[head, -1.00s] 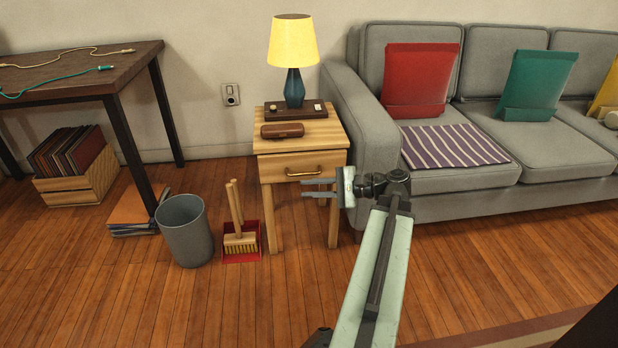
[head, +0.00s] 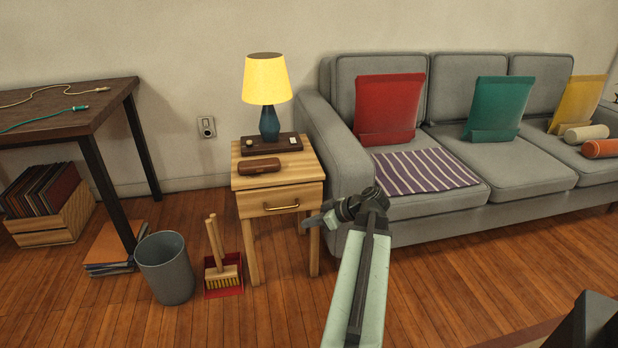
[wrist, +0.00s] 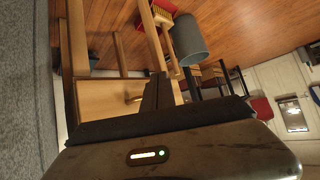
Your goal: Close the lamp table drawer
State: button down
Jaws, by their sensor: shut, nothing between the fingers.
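The lamp table (head: 255,232) is light wood and stands left of the sofa. Its drawer front (head: 260,204), with a brass handle (head: 283,207), sits just under the tabletop's front edge. From this angle I cannot tell whether it stands slightly out. My gripper (head: 308,221) is shut and empty. In the head view it appears at the lower right of the drawer front, overlapping the right front leg. In the wrist view the dark fingers (wrist: 156,92) are close together beside the handle (wrist: 133,99); contact cannot be told.
A lit lamp (head: 267,85), a dark tray (head: 283,143) and a brown case (head: 259,167) are on the tabletop. A grey bin (head: 165,270) and a brush with a red dustpan (head: 224,290) stand at left. The sofa (head: 345,160) borders the table's right side.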

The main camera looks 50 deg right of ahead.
aim_at(304, 184)
jog(key=s+d+r+n+g+h+p, duration=0.1)
jog(key=d+r+n+g+p, duration=0.2)
jog(key=r+p, duration=0.55)
jog(key=s+d+r+n+h+p, duration=0.2)
jog(key=d+r+n+p, duration=0.15)
jog(key=r+p, duration=0.45)
jog(key=shift+n, duration=0.25)
jog(key=b+x, duration=0.2)
jog(key=x, duration=0.2)
jog(key=b+x, duration=0.3)
jog(key=x, duration=0.1)
jog(key=w+b+x, duration=0.1)
jog(key=b+x, duration=0.1)
jog(key=x, duration=0.3)
jog(key=shift+d+r, duration=0.3)
jog(key=shift+r, duration=0.1)
jog(key=shift+w+d, duration=0.3)
jog(key=shift+w, duration=0.05)
jog(key=shift+w+d+r, duration=0.1)
jog(key=shift+w+d, duration=0.6)
jog(key=shift+w, duration=0.2)
